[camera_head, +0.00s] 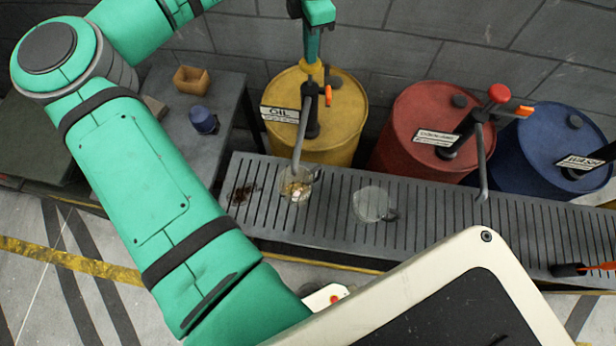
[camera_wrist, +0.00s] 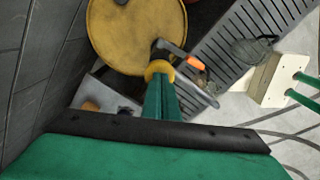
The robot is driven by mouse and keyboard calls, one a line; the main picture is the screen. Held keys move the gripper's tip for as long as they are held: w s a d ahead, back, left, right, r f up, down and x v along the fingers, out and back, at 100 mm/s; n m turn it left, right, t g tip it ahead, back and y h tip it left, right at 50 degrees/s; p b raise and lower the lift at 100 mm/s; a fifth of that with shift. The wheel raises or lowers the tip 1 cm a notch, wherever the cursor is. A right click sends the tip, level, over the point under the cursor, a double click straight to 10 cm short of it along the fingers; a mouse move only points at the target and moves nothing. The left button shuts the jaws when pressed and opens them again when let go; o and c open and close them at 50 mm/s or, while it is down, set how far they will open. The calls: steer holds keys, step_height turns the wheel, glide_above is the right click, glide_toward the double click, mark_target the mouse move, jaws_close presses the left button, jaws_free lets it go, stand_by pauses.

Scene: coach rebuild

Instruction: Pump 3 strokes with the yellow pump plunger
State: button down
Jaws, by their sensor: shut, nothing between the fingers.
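The yellow drum (camera_head: 340,118) stands behind the grate and carries a dark pump (camera_head: 312,112) with a grey spout and an orange lever. Its round yellow plunger knob (camera_wrist: 158,69) shows in the wrist view, directly at the tip of my gripper (camera_wrist: 161,86). In the head view my gripper (camera_head: 312,58) points down over the pump. It is shut with nothing between its fingers. I cannot tell whether the fingertips touch the knob. A glass jug (camera_head: 297,187) stands under the spout with some yellowish content at its bottom.
A red drum (camera_head: 415,110) and a blue drum (camera_head: 548,140) with their own pumps stand to the right. The slatted grate (camera_head: 440,225) holds another glass jug (camera_head: 371,204) and a dark stain. A side table at left carries a wooden box (camera_head: 191,80) and a blue cup (camera_head: 204,120).

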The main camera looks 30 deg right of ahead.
mark_target(310, 67)
steer(key=shift+f, duration=2.8)
steer(key=shift+r, duration=3.35)
steer(key=shift+f, duration=0.3)
steer(key=shift+f, duration=3)
steer(key=shift+r, duration=3.3)
